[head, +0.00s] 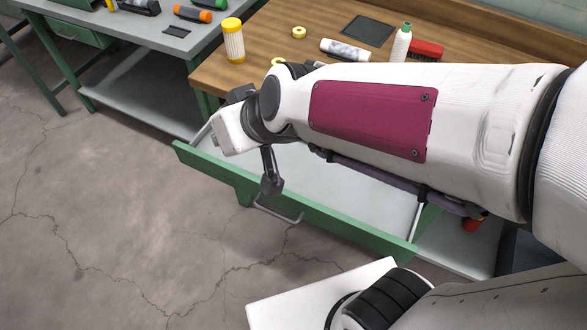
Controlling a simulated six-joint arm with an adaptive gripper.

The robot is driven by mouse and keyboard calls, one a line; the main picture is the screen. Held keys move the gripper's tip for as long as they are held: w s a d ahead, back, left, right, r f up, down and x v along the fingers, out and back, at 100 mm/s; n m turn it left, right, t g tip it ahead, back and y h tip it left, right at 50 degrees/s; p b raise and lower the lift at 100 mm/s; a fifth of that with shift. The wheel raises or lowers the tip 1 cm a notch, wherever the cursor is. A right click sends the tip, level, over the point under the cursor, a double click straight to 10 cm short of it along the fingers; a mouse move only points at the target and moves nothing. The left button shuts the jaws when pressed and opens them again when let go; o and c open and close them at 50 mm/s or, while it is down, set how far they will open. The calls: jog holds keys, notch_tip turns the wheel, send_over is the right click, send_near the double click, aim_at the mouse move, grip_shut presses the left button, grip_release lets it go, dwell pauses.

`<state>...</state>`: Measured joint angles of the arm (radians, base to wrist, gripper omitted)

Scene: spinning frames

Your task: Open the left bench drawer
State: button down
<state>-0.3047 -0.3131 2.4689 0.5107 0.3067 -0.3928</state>
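A drawer with a green front (345,228) stands pulled out from under the wood-topped bench (290,48). Its pale inside shows and looks empty where visible; my arm covers part of it. A grey bar handle (291,217) sits on the middle of its front. My gripper (271,187) points down at the handle, with a dark fingertip at or just above the handle's left end. Whether it touches or grips the handle is not clear. The rest of the gripper is hidden behind my wrist.
A yellow-lidded jar (232,40), a white bottle (401,43), a red brush (427,50) and tape rolls stand on the bench. A grey-topped bench (150,38) with a shut green drawer (78,29) is at upper left.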

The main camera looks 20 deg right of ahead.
jog(key=s+d+f+m+g+h, duration=0.15)
jog(key=s+d, duration=0.25)
jog(key=d, duration=0.4)
jog(key=s+d+m+g+h, duration=0.2)
jog(key=s+d+m+g, duration=0.15)
jog(key=d, duration=0.35)
jog(key=w+d+f+m+g, duration=0.2)
jog(key=w+f+m, duration=0.1)
jog(key=w+f, duration=0.3)
jog(key=w+d+f+m+g+y, duration=0.1)
jog(key=w+f+m, duration=0.3)
jog(key=f, duration=0.6)
jog(key=shift+w+d+f+g, duration=0.3)
jog(key=shift+w+d+g, duration=0.25)
jog(key=shift+w, duration=0.85)
jog(key=shift+a, duration=0.1)
send_over(302, 193)
jog(key=w+d, duration=0.1)
notch_tip(302, 193, down, 9)
jog(key=shift+d+f, duration=0.15)
jog(key=shift+s+f, duration=0.1)
jog(key=shift+f, duration=0.15)
jog(key=shift+s+a+r, duration=0.1)
jog(key=shift+s+a, duration=1.2)
jog(key=shift+a, duration=0.15)
